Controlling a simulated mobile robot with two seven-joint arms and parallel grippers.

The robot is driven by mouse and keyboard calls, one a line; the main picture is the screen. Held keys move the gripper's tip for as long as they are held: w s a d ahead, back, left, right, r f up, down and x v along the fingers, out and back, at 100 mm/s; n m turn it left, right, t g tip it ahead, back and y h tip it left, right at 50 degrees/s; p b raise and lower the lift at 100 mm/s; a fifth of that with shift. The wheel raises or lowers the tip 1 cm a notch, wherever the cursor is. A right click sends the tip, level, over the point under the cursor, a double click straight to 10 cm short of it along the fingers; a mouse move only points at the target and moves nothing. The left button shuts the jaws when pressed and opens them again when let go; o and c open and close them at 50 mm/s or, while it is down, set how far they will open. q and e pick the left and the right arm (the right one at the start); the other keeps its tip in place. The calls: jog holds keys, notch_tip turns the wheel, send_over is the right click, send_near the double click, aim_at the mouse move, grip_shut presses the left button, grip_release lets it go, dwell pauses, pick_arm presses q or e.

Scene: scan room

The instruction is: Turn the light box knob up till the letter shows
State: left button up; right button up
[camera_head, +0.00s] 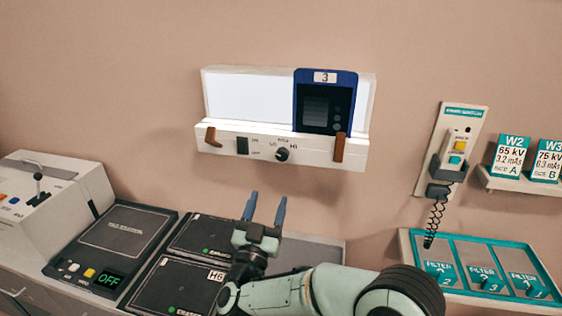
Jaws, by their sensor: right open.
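The light box (280,112) is on the wall, with a bright white panel at its left. A blue-framed dark film (341,96) marked 3 stands on its right side, and I make out no letter on it. The black round knob (282,155) is on the front strip between the marks Lo and Hi; its exact setting is too small to tell. My right gripper (265,208) is open and empty, below the knob and apart from it, with its fingers pointing up. My left gripper is out of view.
A black switch (242,145) is left of the knob. Brown clips (339,147) stick out at both ends of the strip. A handset (455,150) hangs at right.

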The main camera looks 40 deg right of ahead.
aim_at(281, 158)
jog(key=p+x, duration=0.2)
jog(key=x, duration=1)
jog(key=shift+w+p, duration=0.1)
jog(key=shift+p, duration=0.25)
jog(key=shift+f, duration=0.1)
jog(key=c, duration=1)
